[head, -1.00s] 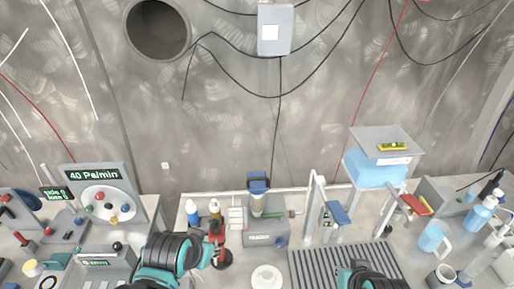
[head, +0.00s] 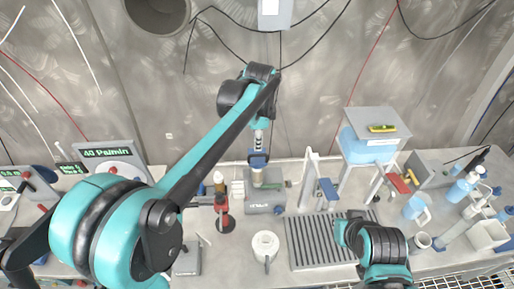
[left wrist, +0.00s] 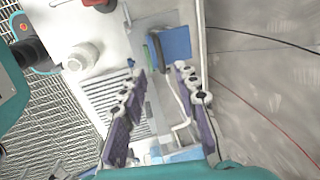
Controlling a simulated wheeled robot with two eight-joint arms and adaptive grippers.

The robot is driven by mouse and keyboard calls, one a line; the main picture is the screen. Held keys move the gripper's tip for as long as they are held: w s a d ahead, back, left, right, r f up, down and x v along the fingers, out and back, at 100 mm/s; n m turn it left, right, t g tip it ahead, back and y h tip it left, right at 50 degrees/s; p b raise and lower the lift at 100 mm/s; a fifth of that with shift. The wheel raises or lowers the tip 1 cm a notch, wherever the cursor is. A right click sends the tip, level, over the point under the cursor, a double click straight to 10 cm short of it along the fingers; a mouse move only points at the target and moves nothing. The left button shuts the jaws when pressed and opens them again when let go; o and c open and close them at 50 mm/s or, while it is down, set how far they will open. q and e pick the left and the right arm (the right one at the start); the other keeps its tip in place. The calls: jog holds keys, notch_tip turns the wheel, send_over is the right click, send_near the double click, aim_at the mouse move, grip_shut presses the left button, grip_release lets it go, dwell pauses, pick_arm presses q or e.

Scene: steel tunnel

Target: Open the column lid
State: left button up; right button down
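The column lid (head: 258,160) is a blue cap on top of a short pale column (head: 258,178) on a grey unit (head: 265,202). It appears closed, but its hinge is not clear. My left gripper (head: 258,143) points down just above the lid. In the left wrist view my left gripper (left wrist: 159,70) has its two purple fingers apart with nothing between them. The blue lid (left wrist: 175,42) shows there beyond the fingertips, slightly right of the gap. My right arm (head: 385,245) is over the grooved tray; its fingers cannot be made out.
A red stand (head: 225,223) and bottle are left of the column. A white frame (head: 308,180) stands close on the right. The tunnel wall (head: 330,110) rises behind.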

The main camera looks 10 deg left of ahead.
aim_at(257, 156)
pick_arm(q)
jog(key=f, duration=0.3)
jog(key=w+f+b, duration=0.1)
jog(key=f, duration=0.3)
jog(key=shift+w+a+f, duration=0.15)
jog(key=shift+w+f, duration=0.05)
jog(key=shift+c, duration=0.4)
grip_shut()
